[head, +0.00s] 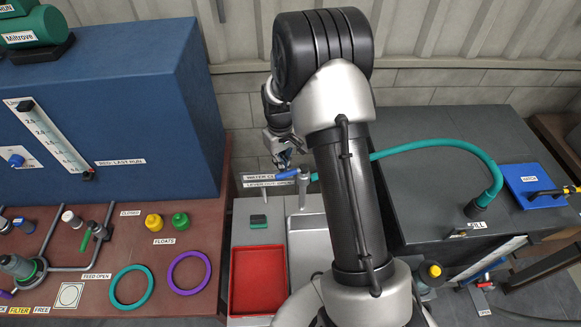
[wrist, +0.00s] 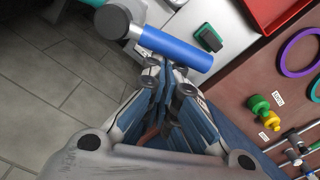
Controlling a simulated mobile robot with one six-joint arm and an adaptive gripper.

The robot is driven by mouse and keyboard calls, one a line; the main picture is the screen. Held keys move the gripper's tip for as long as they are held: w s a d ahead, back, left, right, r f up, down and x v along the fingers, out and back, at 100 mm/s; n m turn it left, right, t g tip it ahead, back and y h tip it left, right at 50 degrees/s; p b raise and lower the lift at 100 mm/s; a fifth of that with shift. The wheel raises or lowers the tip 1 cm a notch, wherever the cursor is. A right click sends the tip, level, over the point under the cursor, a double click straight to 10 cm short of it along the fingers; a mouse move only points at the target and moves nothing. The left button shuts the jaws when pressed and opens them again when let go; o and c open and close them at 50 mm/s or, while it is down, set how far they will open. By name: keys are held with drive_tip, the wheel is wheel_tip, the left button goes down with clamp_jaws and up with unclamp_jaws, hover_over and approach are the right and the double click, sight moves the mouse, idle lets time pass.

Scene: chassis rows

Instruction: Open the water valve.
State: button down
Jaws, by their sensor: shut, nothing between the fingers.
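The water valve has a blue lever (head: 287,175) on a grey upright pipe (head: 303,190), beside a label reading "WATER" and "LEVER … OPEN" (head: 268,181). The lever points left from the pipe in the head view. In the wrist view the blue lever (wrist: 178,48) runs from the grey valve body (wrist: 112,20) down to the right. My gripper (head: 281,160) is right by the lever, partly hidden behind my arm. In the wrist view my gripper (wrist: 170,72) is shut and empty, its tips at the lever's side edge. I cannot tell whether they touch it.
A teal hose (head: 450,146) arches from the valve area to the dark bench (head: 410,125) at right. A red tray (head: 258,280) and a green-and-black block (head: 258,221) lie near the valve.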

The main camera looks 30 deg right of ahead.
sight(284, 176)
drive_tip(key=shift+s+a, duration=0.4)
drive_tip(key=shift+s, duration=0.25)
drive_tip(key=shift+s+a, duration=0.2)
drive_tip(key=shift+s, duration=0.6)
drive_tip(key=shift+s, duration=0.65)
drive_tip(key=shift+r+p, duration=2.15)
drive_tip(key=shift+r, duration=1.35)
drive_tip(key=shift+r, duration=0.1)
